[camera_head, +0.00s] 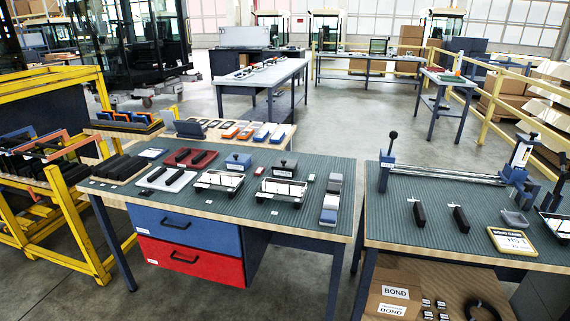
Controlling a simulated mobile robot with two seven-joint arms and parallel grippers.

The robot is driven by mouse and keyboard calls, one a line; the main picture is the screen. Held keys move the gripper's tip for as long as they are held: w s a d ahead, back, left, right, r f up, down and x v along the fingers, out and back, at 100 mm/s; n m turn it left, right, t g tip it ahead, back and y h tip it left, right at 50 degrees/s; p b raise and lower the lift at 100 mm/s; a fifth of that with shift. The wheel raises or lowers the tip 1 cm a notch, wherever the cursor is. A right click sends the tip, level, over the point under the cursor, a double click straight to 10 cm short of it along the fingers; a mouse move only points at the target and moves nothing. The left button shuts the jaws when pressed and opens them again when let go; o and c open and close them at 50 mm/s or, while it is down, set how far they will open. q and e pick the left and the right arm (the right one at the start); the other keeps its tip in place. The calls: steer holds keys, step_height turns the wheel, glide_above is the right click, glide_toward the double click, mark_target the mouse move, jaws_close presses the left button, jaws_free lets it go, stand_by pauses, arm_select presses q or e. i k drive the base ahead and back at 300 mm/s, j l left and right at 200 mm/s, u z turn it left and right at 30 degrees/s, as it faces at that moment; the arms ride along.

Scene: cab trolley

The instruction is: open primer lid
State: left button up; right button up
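Two small lidded boxes with black knobs on top stand at the back of the green-topped workbench (262,215). One is a blue box (238,162) and the other a dark grey box (284,170). Both look closed. Their labels are too small to read, so I cannot tell which holds primer. Neither of my grippers is in view.
In front of the boxes are two metal-framed trays (218,181). A red tray (190,158) and a white tray (166,179) with black pads lie left. A second bench (440,240) with a clamp rail stands right, beyond a narrow gap. The bench's front middle is clear.

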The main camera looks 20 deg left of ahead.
mark_target(280, 164)
steer(key=i+j+z, duration=0.35)
steer(key=j, duration=0.2)
steer(key=i+j+z, duration=0.15)
steer(key=j, duration=0.2)
steer(key=i+j+z, duration=0.35)
steer(key=j, duration=0.3)
steer(key=i+j+z, duration=0.2)
steer(key=j, duration=0.2)
steer(key=k+l, duration=0.05)
steer(key=k, duration=0.05)
